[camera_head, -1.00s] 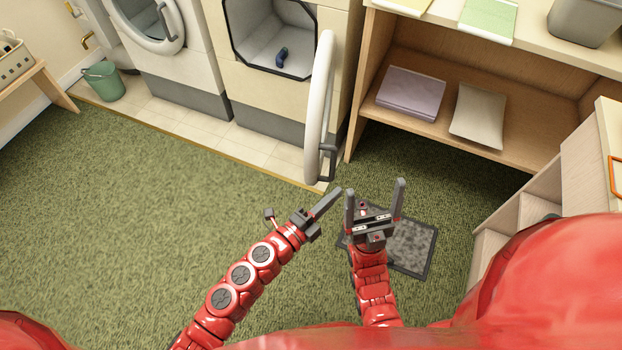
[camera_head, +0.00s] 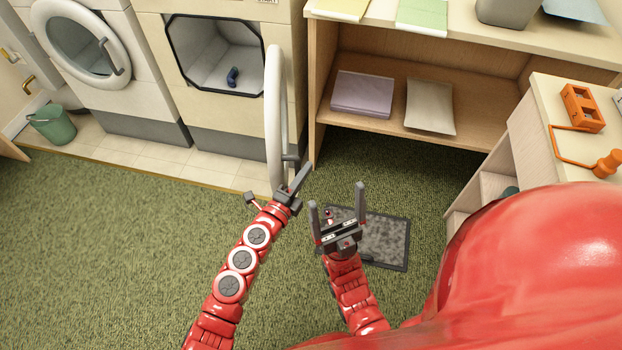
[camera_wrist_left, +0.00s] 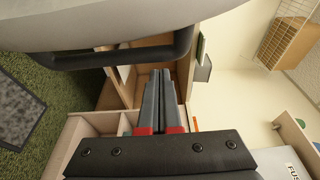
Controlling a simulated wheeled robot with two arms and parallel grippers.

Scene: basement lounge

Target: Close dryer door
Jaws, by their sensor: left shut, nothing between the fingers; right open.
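The dryer (camera_head: 228,120) stands at the upper middle of the head view with its drum open and a small dark blue item (camera_head: 233,76) inside. Its round white door (camera_head: 273,120) is swung open and seen nearly edge-on, with a dark handle (camera_head: 290,158) on its right side. My left gripper (camera_head: 304,168) is shut and empty, close by the door's lower edge and handle; I cannot tell if it touches. In the left wrist view the shut fingers (camera_wrist_left: 160,95) lie just below the door's rim (camera_wrist_left: 90,22) and handle (camera_wrist_left: 120,58). My right gripper (camera_head: 337,197) is open and empty.
A second washer-type machine with a closed round door (camera_head: 80,45) stands at left beside a green bucket (camera_head: 52,125). A wooden shelf (camera_head: 440,125) is right of the dryer. A dark mat (camera_head: 390,240) lies near my right gripper. Green carpet at left is clear.

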